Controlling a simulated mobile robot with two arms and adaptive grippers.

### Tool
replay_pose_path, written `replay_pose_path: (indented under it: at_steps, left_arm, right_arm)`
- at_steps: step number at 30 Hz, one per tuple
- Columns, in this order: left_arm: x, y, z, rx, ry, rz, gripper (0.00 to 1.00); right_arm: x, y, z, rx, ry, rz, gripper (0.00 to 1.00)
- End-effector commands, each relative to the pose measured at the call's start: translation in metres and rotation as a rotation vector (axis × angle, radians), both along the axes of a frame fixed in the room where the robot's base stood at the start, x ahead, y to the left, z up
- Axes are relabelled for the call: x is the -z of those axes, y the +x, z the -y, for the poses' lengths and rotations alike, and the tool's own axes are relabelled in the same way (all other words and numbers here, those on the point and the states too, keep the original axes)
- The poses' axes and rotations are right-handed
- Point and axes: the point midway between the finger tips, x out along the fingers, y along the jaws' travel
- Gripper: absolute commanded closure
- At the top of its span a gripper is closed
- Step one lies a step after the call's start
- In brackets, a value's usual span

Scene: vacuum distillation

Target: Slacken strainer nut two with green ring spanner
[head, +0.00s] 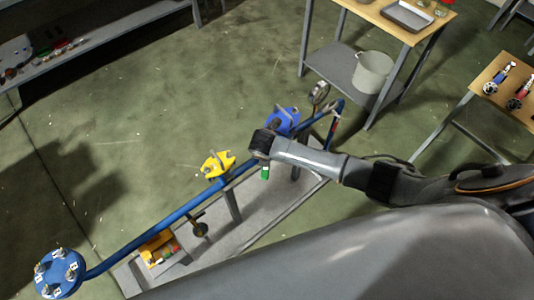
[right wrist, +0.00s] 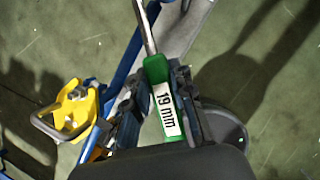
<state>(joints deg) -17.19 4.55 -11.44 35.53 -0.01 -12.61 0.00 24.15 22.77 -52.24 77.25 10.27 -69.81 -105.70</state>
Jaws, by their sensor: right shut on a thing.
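My right gripper (head: 264,158) is shut on the green spanner (head: 265,173), above the blue pipe. In the right wrist view the spanner's green handle (right wrist: 158,72) reads "19 mm" and lies between my right gripper's fingers (right wrist: 158,90). Its steel shank runs out of the top of that view, so the ring end is hidden. A round blue flanged cover (head: 59,286) with several nuts and small white tags stands at the lower left of the head view, well apart from the spanner. It looks like the strainer; the tag numbers are too small to read. My left gripper is not in view.
The blue pipe (head: 140,241) runs diagonally over a grey stand. A yellow valve (head: 217,164) and a blue valve (head: 283,121) sit along it. An orange tray (head: 158,248) lies below. A table with a bucket (head: 373,71) is at the back; open floor lies left.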

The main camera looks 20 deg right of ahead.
Motion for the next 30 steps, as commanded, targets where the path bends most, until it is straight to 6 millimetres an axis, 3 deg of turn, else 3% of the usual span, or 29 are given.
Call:
replay_pose_path:
  at_steps: [10, 19, 30]
  left_arm:
    - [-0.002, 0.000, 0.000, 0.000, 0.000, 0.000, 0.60]
    - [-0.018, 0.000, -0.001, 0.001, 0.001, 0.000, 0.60]
    - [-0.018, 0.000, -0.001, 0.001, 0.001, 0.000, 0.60]
  right_arm:
    - [-0.001, 0.000, 0.002, -0.006, -0.001, 0.002, 1.00]
    - [-0.001, -0.010, 0.026, -0.180, -0.004, 0.001, 1.00]
    - [0.001, -0.011, 0.028, -0.208, -0.001, 0.002, 1.00]
